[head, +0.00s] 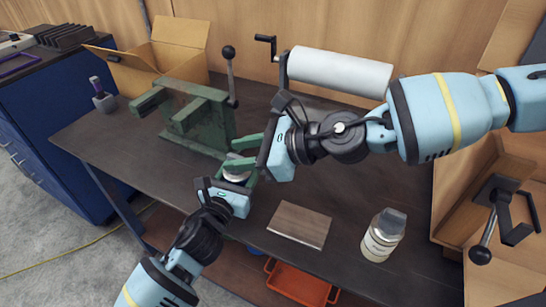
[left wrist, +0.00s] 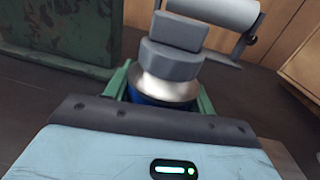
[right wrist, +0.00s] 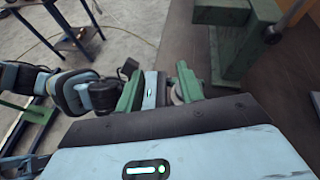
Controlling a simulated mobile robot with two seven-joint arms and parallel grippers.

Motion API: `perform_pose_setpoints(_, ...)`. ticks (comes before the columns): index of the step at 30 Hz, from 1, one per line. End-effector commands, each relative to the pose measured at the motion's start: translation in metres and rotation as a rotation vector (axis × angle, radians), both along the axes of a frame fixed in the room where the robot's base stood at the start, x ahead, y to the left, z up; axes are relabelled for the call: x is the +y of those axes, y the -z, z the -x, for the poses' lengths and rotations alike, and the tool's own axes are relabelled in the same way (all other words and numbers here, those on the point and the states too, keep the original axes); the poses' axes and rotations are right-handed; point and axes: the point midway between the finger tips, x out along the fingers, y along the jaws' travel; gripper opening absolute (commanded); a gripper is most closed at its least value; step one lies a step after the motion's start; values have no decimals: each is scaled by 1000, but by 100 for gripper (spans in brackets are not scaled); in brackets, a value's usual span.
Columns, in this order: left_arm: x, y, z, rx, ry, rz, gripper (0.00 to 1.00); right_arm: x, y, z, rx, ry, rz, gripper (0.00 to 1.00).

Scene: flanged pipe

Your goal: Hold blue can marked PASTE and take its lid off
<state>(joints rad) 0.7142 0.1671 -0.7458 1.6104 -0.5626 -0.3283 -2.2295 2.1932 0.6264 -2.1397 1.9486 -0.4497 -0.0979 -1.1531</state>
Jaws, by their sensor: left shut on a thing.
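The blue can (left wrist: 150,99) stands in the left wrist view, with a silver shoulder and a stepped grey lid (left wrist: 172,60) on top. My left gripper (left wrist: 160,95) is shut on its body, one green finger on each side. In the head view the can (head: 236,176) is mostly hidden by both grippers. My right gripper (head: 246,158) is beside the can's top, its green fingers apart. In the right wrist view part of the can (right wrist: 175,95) and my left gripper show beyond and between those fingers. No PASTE marking is readable.
A green vise-like fixture (head: 198,115) stands behind the can on the dark table (head: 120,140). A wooden block (head: 300,225) and a pale labelled bottle (head: 383,236) stand to the right. A cardboard box (head: 165,55) and white roll (head: 338,72) are at the back.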

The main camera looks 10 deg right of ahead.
Motion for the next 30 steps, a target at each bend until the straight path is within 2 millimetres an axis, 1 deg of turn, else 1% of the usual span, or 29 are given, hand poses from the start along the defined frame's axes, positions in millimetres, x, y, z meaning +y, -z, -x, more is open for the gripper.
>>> perform_pose_setpoints(1, 0, 0, 0, 1, 0, 0, 14, -11, 3, 1, 22, 58, -20, 37)
perform_pose_setpoints(3, 0, 0, 0, 1, 0, 0, 14, -24, 7, 1, 48, 136, -42, 37)
perform_pose_setpoints(6, 0, 0, 0, 1, 0, 0, 14, -40, 14, 2, 79, 227, -63, 37)
perform_pose_setpoints(9, 0, 0, 0, 1, 0, 0, 14, -51, 18, 2, 98, 287, -73, 37)
perform_pose_setpoints(13, 0, 0, 0, 1, 1, 0, 14, -58, 20, 3, 109, 325, -78, 37)
perform_pose_setpoints(18, 0, 0, 0, 1, 1, 0, 14, -58, 21, 2, 110, 329, -78, 37)
perform_pose_setpoints(22, 0, 0, 0, 1, 1, 0, 14, -52, 24, -2, 110, 327, -77, 37)
perform_pose_setpoints(26, 0, 0, 0, 0, 1, 0, 14, -40, 31, -12, 109, 325, -77, 37)
perform_pose_setpoints(30, 0, 0, 0, 0, 1, 0, 14, -23, 40, -26, 108, 324, -76, 37)
